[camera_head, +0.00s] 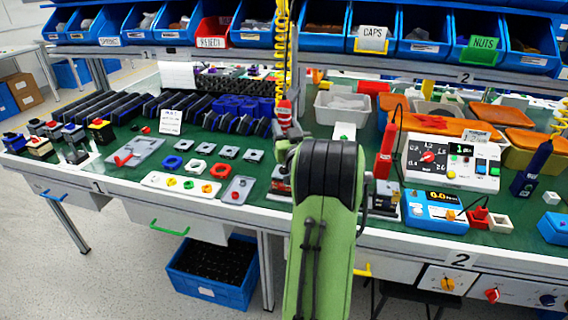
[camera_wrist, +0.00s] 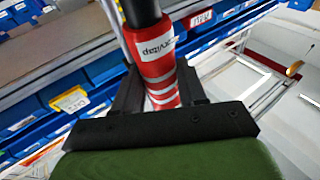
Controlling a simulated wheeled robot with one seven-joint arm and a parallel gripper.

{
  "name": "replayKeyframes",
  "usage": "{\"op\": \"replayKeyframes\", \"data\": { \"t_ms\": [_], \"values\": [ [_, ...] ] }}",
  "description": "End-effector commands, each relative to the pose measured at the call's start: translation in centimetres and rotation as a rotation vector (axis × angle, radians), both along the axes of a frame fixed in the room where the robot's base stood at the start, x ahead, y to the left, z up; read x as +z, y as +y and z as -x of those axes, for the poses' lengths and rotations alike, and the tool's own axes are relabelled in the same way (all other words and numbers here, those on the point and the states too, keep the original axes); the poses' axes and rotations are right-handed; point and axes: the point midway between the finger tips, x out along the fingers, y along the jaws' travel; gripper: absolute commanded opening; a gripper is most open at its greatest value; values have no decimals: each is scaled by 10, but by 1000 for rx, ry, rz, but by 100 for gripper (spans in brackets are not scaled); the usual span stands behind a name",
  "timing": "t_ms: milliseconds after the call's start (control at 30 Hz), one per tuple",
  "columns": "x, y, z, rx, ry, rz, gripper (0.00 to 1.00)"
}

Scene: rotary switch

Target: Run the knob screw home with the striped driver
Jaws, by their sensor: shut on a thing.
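The striped driver (camera_head: 285,111) is red with white bands and hangs below a yellow coiled cord, just left of my arm. It also shows in the wrist view (camera_wrist: 156,62), with a white label and a black upper part. My gripper (camera_wrist: 160,90) is shut on its red body, one dark finger on each side. In the head view my gripper (camera_head: 287,132) is small and partly covered by my arm. The driver is held above the green bench top. I cannot make out the knob screw; my green arm covers part of the bench, and the driver's tip is hidden.
A white box with a red knob (camera_head: 428,157) and a blue meter (camera_head: 435,210) stand right of my arm. A plain red driver (camera_head: 386,152) hangs on a black cord nearby. A white plate with coloured rings (camera_head: 190,186) lies left. Blue bins line the back.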

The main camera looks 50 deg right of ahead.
Motion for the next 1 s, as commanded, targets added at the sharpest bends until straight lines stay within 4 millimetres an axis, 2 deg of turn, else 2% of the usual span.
{"op": "replayKeyframes", "data": {
  "t_ms": [500,733,767,900,933,1000],
  "values": [
    [39,0,0,-1,-1,4,10],
    [39,0,0,-2,-2,5,10],
    [39,0,0,-2,-2,5,44],
    [39,0,0,-1,-1,3,65],
    [39,0,0,0,-2,3,68],
    [39,0,0,0,-3,3,68]
  ]
}}
